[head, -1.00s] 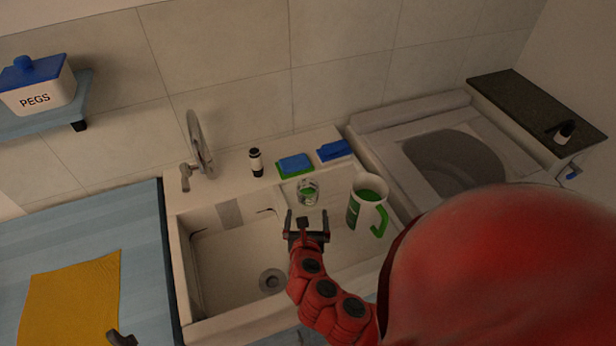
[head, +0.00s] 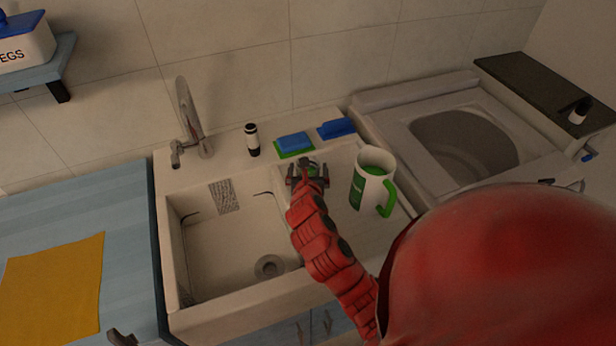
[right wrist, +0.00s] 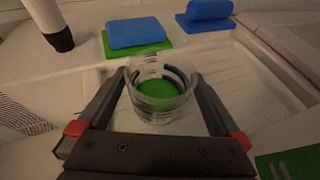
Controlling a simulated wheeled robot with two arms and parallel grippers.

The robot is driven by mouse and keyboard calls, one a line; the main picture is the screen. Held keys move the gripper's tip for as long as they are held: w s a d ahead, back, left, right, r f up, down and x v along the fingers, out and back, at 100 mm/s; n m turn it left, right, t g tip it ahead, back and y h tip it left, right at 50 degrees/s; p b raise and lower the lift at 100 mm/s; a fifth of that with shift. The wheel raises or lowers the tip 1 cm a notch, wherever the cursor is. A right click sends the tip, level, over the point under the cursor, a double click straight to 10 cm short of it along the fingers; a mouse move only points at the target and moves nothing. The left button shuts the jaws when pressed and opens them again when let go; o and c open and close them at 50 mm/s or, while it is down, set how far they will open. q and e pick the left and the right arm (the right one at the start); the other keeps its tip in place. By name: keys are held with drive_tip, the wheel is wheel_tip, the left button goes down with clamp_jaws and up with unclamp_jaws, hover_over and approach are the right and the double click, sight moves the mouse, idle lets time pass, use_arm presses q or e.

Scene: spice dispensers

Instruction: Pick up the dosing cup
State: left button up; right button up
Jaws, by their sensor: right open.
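The dosing cup is a small clear cup with dark markings and green at its bottom. In the right wrist view the dosing cup (right wrist: 160,100) stands upright between the two fingers of my right gripper (right wrist: 159,77). The fingers are open, one on each side; I cannot tell whether either touches it. In the head view my right gripper (head: 307,176) is over the ledge right of the sink basin and hides most of the cup. A dark piece at the bottom left of the head view, probably my left gripper (head: 122,338), is cut off by the edge.
A white and green jug (head: 371,180) stands close to the right of my right gripper. The tap (head: 188,120) and open basin (head: 225,250) lie to the left.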

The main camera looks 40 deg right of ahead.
drive_tip(key=x, duration=0.3)
drive_tip(key=shift+a+f, duration=0.1)
drive_tip(key=shift+s, duration=0.1)
drive_tip(key=c, duration=1.4)
